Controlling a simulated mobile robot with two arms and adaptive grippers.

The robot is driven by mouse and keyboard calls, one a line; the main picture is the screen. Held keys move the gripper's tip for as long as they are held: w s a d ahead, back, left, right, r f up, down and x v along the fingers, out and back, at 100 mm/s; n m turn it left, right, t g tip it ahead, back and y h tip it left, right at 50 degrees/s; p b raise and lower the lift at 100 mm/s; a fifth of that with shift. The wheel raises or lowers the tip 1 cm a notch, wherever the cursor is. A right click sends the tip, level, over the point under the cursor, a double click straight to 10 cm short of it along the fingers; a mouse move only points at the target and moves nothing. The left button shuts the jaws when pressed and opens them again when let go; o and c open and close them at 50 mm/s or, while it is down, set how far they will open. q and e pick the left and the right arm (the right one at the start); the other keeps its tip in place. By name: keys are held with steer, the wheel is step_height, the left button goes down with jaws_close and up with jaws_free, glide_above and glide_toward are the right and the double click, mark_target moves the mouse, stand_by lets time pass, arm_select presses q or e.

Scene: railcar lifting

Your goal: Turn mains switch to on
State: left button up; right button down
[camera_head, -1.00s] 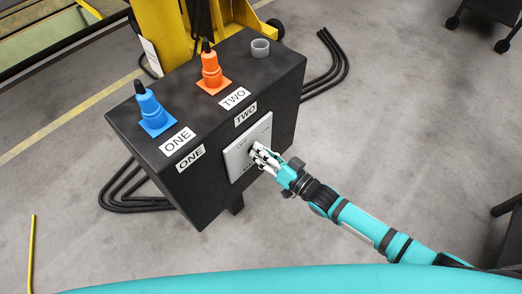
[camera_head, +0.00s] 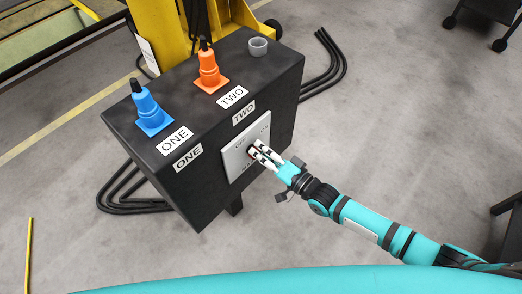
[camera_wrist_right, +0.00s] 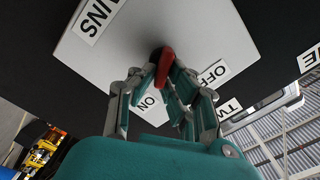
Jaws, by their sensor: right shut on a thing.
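The mains switch is a red handle (camera_wrist_right: 165,68) on a dark hub, set in a pale square plate (camera_head: 236,160) on the side of a black control box. In the right wrist view the plate carries an "OFF" label (camera_wrist_right: 214,73), an "ON" label (camera_wrist_right: 148,102) and a "MAINS" label (camera_wrist_right: 98,18). My right gripper (camera_head: 256,151) is at the plate, its fingers shut around the red handle. In the wrist view the handle's visible end points between the ON and OFF labels; its exact setting is partly hidden by the fingers. My left gripper is not in view.
The black box (camera_head: 200,205) has a blue plug (camera_head: 147,108) at ONE, an orange plug (camera_head: 209,69) at TWO and a grey cup-like ring (camera_head: 258,47) on top. Black cables (camera_head: 135,205) lie on the floor. A yellow column (camera_head: 165,30) stands behind.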

steer(key=c, duration=1.4)
jaws_free()
steer(key=v, duration=1.2)
steer(key=shift+d, duration=0.1)
